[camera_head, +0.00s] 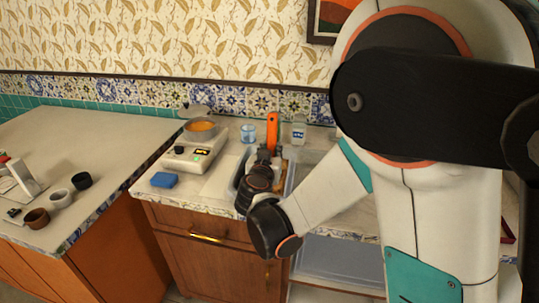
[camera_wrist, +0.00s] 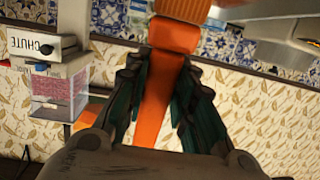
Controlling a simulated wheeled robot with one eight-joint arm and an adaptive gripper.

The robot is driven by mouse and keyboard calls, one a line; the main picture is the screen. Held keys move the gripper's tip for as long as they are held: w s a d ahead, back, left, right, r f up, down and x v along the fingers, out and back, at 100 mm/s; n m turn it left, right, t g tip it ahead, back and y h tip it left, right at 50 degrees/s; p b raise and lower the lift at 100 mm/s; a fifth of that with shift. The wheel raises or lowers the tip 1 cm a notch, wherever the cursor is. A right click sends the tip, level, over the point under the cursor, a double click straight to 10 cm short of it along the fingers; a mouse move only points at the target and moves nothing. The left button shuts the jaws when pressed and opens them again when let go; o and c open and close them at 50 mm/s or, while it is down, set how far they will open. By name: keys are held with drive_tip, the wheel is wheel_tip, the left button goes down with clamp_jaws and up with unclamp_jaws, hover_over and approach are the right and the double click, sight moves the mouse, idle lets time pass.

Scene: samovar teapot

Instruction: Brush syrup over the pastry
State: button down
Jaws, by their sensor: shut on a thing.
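My gripper (camera_head: 267,153) is shut on an orange brush (camera_head: 272,128), whose orange part stands up above the fingers in the head view. In the wrist view the orange brush (camera_wrist: 157,100) runs between the two fingers of my gripper (camera_wrist: 162,62). A pan of orange syrup (camera_head: 200,126) sits on a white appliance with a lit display, left of my gripper. A tray (camera_head: 291,178) lies beneath and beside my gripper. A little brown, perhaps pastry, shows at its edge; my wrist hides most of it.
A blue sponge (camera_head: 164,180) lies at the counter's front left. A glass (camera_head: 248,133) and a white bottle (camera_head: 299,130) stand at the back. Small cups, including a white one (camera_head: 60,198), stand on the left counter, which has much clear room.

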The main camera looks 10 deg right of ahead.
drive_tip(key=shift+w+d, duration=3.05)
drive_tip(key=shift+w, duration=3.25)
drive_tip(key=shift+s+f+v, duration=0.35)
drive_tip(key=shift+f+v, duration=1.3)
drive_tip(key=shift+v, duration=7)
drive_tip(key=r+x, duration=0.3)
drive_tip(key=x, duration=1.4)
drive_tip(key=shift+w+r, duration=0.15)
drive_tip(key=shift+w, duration=0.4)
